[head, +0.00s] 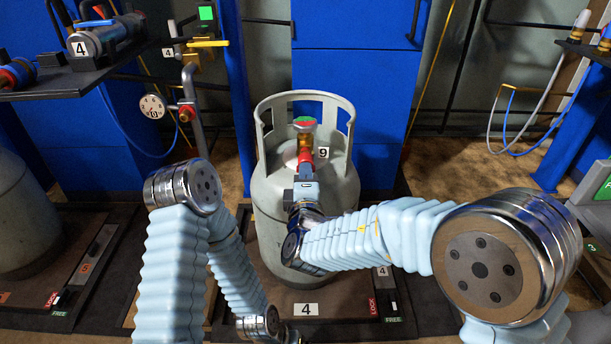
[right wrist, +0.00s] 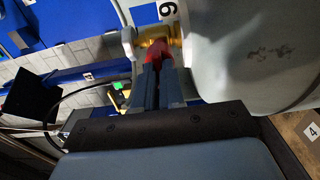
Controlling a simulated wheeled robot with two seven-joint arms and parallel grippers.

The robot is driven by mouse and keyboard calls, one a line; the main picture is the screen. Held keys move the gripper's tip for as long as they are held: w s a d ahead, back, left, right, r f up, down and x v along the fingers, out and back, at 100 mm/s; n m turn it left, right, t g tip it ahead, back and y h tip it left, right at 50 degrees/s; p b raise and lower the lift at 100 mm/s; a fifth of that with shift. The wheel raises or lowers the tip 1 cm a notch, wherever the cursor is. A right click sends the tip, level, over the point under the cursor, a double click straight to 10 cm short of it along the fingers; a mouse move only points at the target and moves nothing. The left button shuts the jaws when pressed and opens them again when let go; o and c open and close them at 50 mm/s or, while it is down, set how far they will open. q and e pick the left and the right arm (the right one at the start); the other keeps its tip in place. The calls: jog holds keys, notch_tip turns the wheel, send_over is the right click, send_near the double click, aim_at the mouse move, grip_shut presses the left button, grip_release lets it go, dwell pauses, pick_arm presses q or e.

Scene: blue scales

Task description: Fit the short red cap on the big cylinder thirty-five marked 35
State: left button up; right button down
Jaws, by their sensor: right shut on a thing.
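The short red cap (head: 304,158) is between the fingertips of my right gripper (head: 305,176), which is shut on it. In the right wrist view the red cap (right wrist: 155,52) sits between the finger ends (right wrist: 157,72), against or just in front of the brass valve (right wrist: 160,34). I cannot tell whether it is seated on the outlet. The big grey cylinder (head: 276,190) stands upright, its brass valve (head: 305,139) inside the open collar.
The collar (head: 263,120) of the cylinder surrounds the valve, with openings. A pressure gauge (head: 152,106) on a pipe and a dark shelf (head: 70,80) with tools stand at left. Another grey cylinder (head: 22,225) is at far left. A plate marked 4 (head: 306,309) lies in front.

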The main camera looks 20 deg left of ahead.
jog(key=shift+x, duration=1.3)
jog(key=m, duration=0.3)
jog(key=m, duration=0.3)
jog(key=shift+m, duration=0.4)
jog(key=shift+w+m, duration=0.1)
jog(key=shift+m, duration=1.7)
